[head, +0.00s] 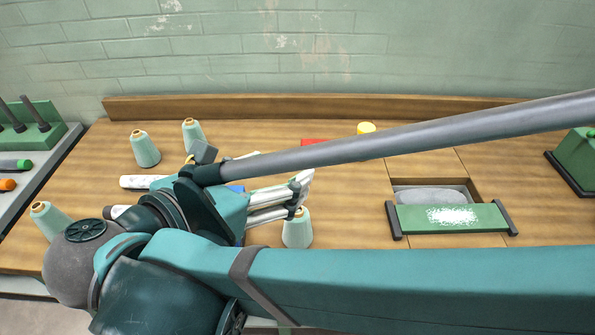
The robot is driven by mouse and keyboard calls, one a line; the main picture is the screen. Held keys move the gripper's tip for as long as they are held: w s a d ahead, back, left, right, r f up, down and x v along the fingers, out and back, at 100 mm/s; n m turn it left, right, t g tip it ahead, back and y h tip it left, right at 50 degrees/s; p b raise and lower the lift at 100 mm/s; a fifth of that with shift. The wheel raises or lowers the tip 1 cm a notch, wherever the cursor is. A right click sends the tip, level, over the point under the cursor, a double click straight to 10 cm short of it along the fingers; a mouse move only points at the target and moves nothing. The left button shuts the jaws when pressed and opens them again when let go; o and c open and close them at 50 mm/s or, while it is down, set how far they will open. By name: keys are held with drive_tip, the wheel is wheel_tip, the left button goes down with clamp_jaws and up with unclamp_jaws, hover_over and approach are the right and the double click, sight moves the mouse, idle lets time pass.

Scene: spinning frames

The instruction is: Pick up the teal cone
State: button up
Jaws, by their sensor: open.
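Several pale teal cones with tan tops stand on the wooden table. Two more stand at the back left, one cone (145,151) nearer and one cone (192,134) farther back. Another cone (46,219) is at the left edge, partly hidden by my arm. My gripper (299,194) is open, with pale fingers pointing right over the table. I cannot tell whether a fingertip touches the nearest cone.
A white roll (137,181) lies left. A green panel (480,217) fronts a recess at right. A green box (576,163) and left rack (48,113) flank the table.

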approach(291, 228)
drive_tip(key=x, duration=0.5)
drive_tip(key=shift+w, duration=0.25)
drive_tip(key=shift+d, duration=0.1)
drive_tip(key=shift+b+x, duration=0.35)
drive_tip(key=shift+x, duration=0.95)
drive_tip(key=shift+b+x, duration=0.75)
drive_tip(key=shift+x, duration=1.85)
drive_tip(key=c, duration=1.1)
